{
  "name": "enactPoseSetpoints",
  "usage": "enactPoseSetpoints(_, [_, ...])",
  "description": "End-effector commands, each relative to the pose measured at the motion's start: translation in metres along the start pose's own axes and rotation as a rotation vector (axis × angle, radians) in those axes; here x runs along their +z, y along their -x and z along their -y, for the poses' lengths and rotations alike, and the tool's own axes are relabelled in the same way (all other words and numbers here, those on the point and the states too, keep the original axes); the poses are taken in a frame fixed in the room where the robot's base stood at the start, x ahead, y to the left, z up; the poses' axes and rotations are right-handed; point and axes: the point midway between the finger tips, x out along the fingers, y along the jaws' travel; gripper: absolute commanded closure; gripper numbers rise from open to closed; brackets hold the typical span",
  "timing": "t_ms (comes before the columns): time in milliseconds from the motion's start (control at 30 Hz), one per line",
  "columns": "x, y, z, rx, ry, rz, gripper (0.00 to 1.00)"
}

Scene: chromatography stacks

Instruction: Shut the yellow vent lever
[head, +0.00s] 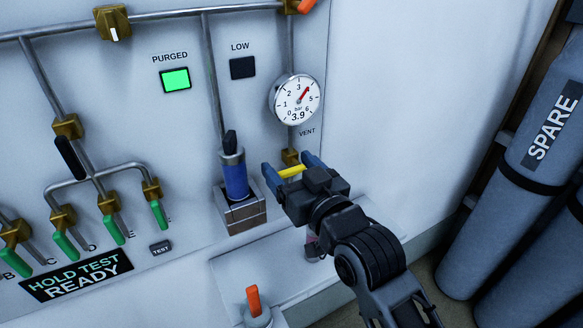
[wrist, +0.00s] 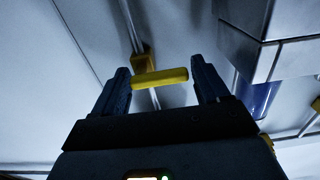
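The yellow vent lever (head: 292,171) is on the wall panel under the VENT label, at a brass valve (head: 290,156). It lies crosswise, sloping slightly up to the right in the head view. My gripper (head: 288,163) is open at the lever, with one blue finger past each end. In the wrist view the yellow lever (wrist: 160,78) spans most of the gap between the fingers of my gripper (wrist: 160,72). Its ends are close to both fingers; I cannot tell if they touch. The brass valve and pipe show behind it.
A pressure gauge (head: 297,99) reading 3.9 bar is above. A blue cylinder in a metal holder (head: 236,185) stands close left. A green PURGED light (head: 175,79) is lit; the LOW light (head: 243,68) is dark. Grey SPARE cylinders (head: 540,150) stand at right.

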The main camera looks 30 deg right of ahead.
Motion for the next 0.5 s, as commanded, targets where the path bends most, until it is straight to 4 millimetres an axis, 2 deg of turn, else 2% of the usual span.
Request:
enactPoseSetpoints(33, [0.0,0.0,0.0,0.0,0.001,0.0,0.2])
enactPoseSetpoints(100, [0.0,0.0,0.0,0.0,0.001,0.0,0.14])
enactPoseSetpoints(367, [0.001,0.001,0.0,0.0,0.002,0.001,0.14])
enactPoseSetpoints(500, [0.002,0.014,0.0,0.0,0.002,0.002,0.14])
